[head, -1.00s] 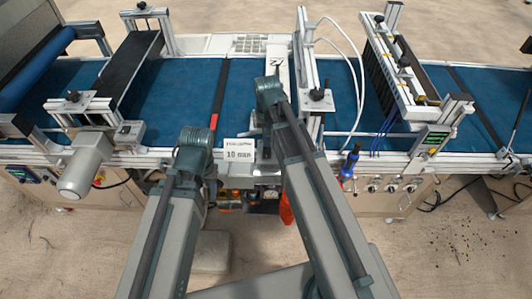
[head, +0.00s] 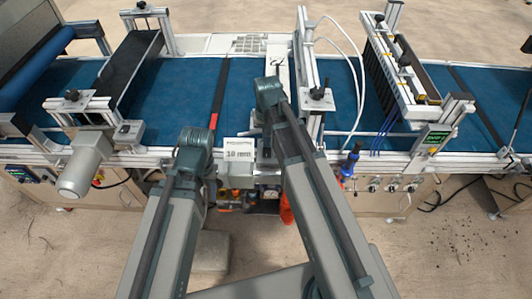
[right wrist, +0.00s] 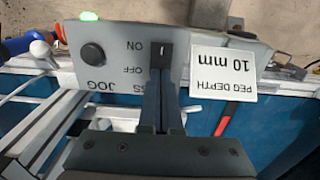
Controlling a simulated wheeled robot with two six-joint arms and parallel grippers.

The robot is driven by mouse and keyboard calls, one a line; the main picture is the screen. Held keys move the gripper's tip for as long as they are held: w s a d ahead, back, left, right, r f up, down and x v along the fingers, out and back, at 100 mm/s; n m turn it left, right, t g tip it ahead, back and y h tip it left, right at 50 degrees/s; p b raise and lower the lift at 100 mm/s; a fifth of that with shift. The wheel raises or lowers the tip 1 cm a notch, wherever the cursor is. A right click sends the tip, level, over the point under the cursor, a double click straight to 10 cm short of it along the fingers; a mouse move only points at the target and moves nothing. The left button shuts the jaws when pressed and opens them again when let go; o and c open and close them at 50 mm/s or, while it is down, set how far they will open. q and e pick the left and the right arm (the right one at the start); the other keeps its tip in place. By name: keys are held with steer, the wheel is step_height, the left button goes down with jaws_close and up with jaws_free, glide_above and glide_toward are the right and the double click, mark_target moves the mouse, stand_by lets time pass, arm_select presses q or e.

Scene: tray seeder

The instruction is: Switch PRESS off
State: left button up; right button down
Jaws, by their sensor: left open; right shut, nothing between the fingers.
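The grey control panel (right wrist: 205,65) shows upside down in the right wrist view. It carries a black switch (right wrist: 161,50) with ON and OFF printed beside it. Below the switch, a label partly hidden by my gripper ends in "SS". My right gripper (right wrist: 160,75) is shut and empty, with its tips at the switch's OFF side; I cannot tell if they touch it. In the head view my right gripper (head: 267,140) reaches down beside the white card. My left gripper (head: 208,188) hangs low at the left, its fingers mostly hidden by my arm.
A round black JOG button (right wrist: 92,54) and a lit green lamp (right wrist: 88,16) are on the same panel. A white card (right wrist: 222,73) reads PEG DEPTH 10 mm. The blue belt (head: 175,90) runs behind, with frames above it. A blue-handled tool (head: 349,160) stands to the right.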

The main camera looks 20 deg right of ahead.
steer(key=shift+f+b, duration=0.65)
steer(key=shift+f, duration=0.05)
steer(key=shift+r, duration=0.1)
step_height(320, 180, up, 7)
steer(key=p, duration=0.7)
stand_by(0.3)
steer(key=shift+a, duration=0.1)
steer(key=s+a+f+n+h+b, duration=0.1)
steer(key=s+a+f+n+b, duration=0.2)
steer(key=s+a+n, duration=0.4)
steer(key=s+a, duration=0.3)
steer(key=s, duration=0.4)
steer(key=shift+s+a, duration=0.15)
